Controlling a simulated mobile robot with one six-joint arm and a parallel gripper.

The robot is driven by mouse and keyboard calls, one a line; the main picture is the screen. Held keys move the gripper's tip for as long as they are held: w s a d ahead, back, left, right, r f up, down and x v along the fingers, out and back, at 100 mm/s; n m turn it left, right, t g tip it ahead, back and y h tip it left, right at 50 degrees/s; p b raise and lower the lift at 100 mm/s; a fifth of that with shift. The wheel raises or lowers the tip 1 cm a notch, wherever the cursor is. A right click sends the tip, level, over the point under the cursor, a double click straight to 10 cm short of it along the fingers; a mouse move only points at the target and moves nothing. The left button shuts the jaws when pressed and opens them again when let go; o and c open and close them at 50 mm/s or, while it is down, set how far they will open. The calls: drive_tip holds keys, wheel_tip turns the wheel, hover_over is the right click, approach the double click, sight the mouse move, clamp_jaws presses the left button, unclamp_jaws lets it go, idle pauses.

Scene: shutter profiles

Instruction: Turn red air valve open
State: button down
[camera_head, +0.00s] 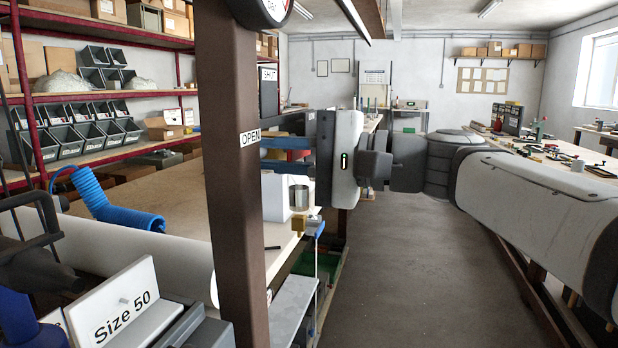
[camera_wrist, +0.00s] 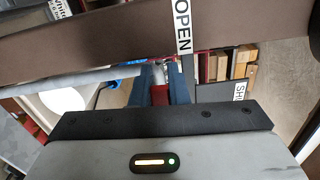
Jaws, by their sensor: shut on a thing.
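The red air valve (camera_wrist: 160,94) shows in the wrist view as a small red piece between the blue fingers of my gripper (camera_wrist: 166,82), which is shut on it. In the head view my gripper (camera_head: 278,148) points left, with its fingertips close to or behind the brown post (camera_head: 235,220). The post hides most of the valve there. A white OPEN label (camera_head: 250,138) is on the post at about finger height. It also shows in the wrist view (camera_wrist: 183,25). A SHUT label (camera_head: 268,74) is higher up, and partly visible in the wrist view (camera_wrist: 240,92). The exact handle angle is hidden.
A workbench (camera_head: 170,200) behind the post carries a blue coiled hose (camera_head: 115,208) and a metal cup (camera_head: 299,196). A Size 50 sign (camera_head: 122,308) stands at the lower left. Shelving with grey bins fills the left. The floor aisle (camera_head: 410,260) is clear.

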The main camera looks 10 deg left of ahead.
drive_tip(key=shift+f+n+b, duration=0.35)
drive_tip(key=shift+n+b, duration=0.15)
drive_tip(key=shift+b, duration=0.2)
drive_tip(key=c, duration=1.4)
unclamp_jaws()
drive_tip(key=shift+d, duration=0.15)
drive_tip(key=d, duration=0.7)
drive_tip(key=shift+s+d+p, duration=0.25)
drive_tip(key=shift+s+p, duration=0.1)
